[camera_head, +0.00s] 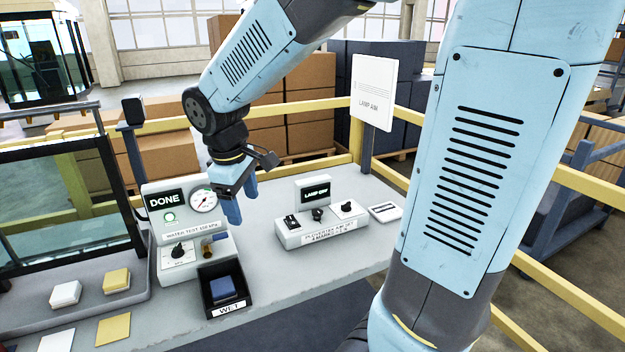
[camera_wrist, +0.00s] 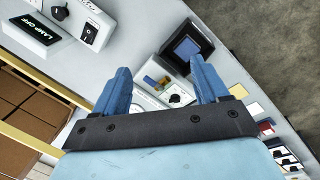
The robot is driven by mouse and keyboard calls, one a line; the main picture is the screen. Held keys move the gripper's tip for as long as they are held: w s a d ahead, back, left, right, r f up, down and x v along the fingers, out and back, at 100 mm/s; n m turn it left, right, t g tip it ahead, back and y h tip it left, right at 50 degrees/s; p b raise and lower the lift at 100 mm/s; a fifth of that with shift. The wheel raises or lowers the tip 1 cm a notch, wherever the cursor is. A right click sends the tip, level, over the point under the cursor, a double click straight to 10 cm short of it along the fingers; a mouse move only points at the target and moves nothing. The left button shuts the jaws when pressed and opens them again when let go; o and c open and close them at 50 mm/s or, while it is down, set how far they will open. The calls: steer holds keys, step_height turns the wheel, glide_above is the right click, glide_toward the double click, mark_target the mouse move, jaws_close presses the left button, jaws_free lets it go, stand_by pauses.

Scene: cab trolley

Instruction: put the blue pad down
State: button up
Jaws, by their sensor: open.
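The blue pad (camera_head: 223,289) lies inside a small black tray (camera_head: 230,307) labelled WET, near the front edge of the grey bench. It also shows in the wrist view as a dark blue square (camera_wrist: 187,48) inside the black tray (camera_wrist: 208,46). My gripper (camera_head: 236,212) is open and empty, with its fingers pointing down above the bench, behind the tray and higher than it. In the wrist view my gripper's two blue fingers (camera_wrist: 161,80) stand apart with nothing held between them. The pad and the gripper are clearly apart.
A water test unit (camera_head: 180,225) with a DONE display, gauge, knob and brass valve stands behind the tray. A lamp aim control box (camera_head: 318,228) stands to the right. White and yellow pads (camera_head: 116,280) lie at the left. Bare bench lies right of the tray.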

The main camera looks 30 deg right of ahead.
steer(key=s+d+r+m+t, duration=0.2)
steer(key=s+d+r+m, duration=0.2)
steer(key=s, duration=0.2)
steer(key=s+d+r+m+t+y, duration=0.1)
steer(key=s+d+r+m+t, duration=0.1)
steer(key=s+d+r+m, duration=0.2)
steer(key=shift+s+d+r+m, duration=0.15)
steer(key=shift+s+d+m, duration=0.55)
steer(key=shift+s, duration=0.75)
